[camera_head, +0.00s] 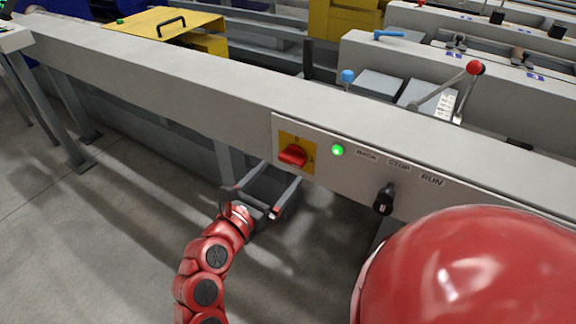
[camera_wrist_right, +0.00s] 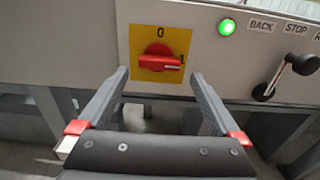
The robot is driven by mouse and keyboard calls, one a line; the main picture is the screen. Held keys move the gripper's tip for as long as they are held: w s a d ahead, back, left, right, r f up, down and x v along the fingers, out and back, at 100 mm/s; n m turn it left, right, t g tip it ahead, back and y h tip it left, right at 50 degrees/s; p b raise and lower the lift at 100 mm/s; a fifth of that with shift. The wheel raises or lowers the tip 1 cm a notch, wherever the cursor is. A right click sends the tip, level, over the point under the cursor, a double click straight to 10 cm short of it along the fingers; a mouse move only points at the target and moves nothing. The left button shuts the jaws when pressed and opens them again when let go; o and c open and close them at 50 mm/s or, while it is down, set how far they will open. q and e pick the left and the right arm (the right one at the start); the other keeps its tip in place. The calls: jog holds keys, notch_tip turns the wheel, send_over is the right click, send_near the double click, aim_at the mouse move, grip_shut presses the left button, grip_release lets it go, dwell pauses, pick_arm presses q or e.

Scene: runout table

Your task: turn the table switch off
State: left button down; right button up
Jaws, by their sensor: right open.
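The table switch is a red rotary knob (camera_head: 293,155) on a yellow plate on the grey panel. In the wrist view the knob (camera_wrist_right: 158,62) has its pointer to the right, at the 1; the 0 is at the top of the plate. A green lamp (camera_head: 337,150) beside it is lit. My right gripper (camera_head: 282,172) is open and empty, in front of and a little below the switch. In the wrist view its fingertips (camera_wrist_right: 160,75) are on either side of the knob, apart from it. My left gripper is not in view.
A black lever (camera_head: 385,199) sticks out of the panel to the right, under the BACK, STOP and RUN labels. The long grey table beam (camera_head: 200,78) runs above the switch. Grey legs stand below it. The floor (camera_head: 110,220) at the left is clear.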

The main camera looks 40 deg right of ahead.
aim_at(289, 163)
jog(key=x, duration=0.5)
jog(key=c, duration=1.2)
